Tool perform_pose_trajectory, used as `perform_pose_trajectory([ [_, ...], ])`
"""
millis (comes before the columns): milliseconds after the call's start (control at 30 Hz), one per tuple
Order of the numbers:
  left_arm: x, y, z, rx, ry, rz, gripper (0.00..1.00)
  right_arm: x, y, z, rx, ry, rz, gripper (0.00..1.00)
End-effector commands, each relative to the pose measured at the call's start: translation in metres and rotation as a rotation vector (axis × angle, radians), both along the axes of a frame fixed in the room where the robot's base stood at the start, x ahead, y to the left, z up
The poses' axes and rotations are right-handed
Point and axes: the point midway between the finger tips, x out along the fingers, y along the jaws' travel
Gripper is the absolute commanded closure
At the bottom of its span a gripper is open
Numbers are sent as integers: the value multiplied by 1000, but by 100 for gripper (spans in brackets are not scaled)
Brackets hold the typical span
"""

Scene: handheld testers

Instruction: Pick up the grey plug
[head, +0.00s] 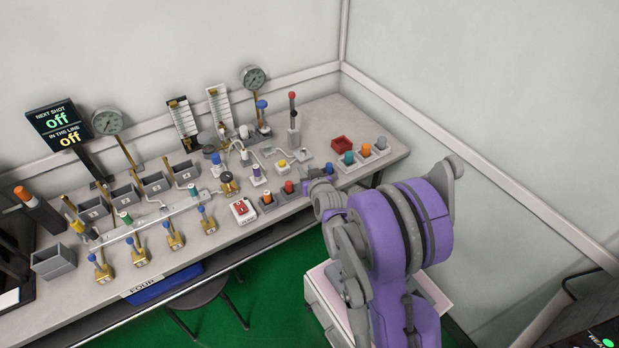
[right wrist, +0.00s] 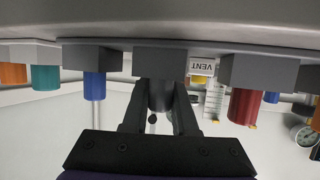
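The grey plug (right wrist: 160,95) shows in the right wrist view, which is upside down. It is in its grey holder block (right wrist: 160,62), between the blue plug (right wrist: 95,86) and the red plug (right wrist: 243,105). My right gripper (right wrist: 160,108) has one finger on each side of the grey plug, with no gap visible, and looks shut on it. In the head view my right gripper (head: 312,188) reaches the bench's front edge and largely hides the grey plug. My left gripper is in neither view.
In the head view a red plug (head: 289,187) stands close left of my gripper and a blue plug (head: 328,168) close right. A teal plug (head: 348,158) and a red box (head: 341,145) are farther right. Gauges and valves crowd the bench (head: 375,163) behind.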

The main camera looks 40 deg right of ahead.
Motion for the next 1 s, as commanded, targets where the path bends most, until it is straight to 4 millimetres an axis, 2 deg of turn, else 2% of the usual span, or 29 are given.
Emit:
perform_pose_trajectory([
  [33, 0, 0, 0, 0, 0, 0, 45, 0, 0, 0, 0, 0, 0, 87],
  [100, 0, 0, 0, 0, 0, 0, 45, 0, 0, 0, 0, 0, 0, 100],
  [533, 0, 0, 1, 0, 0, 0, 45, 0, 0, 5, 0, 0, 0, 100],
  [667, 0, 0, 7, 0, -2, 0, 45, 0, 0, 24, 0, -1, 0, 100],
  [900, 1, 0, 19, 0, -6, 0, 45, 0, 0, 74, 0, 0, 0, 100],
  [1000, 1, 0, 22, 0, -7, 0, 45, 0, 0, 88, 1, 0, 1, 100],
])
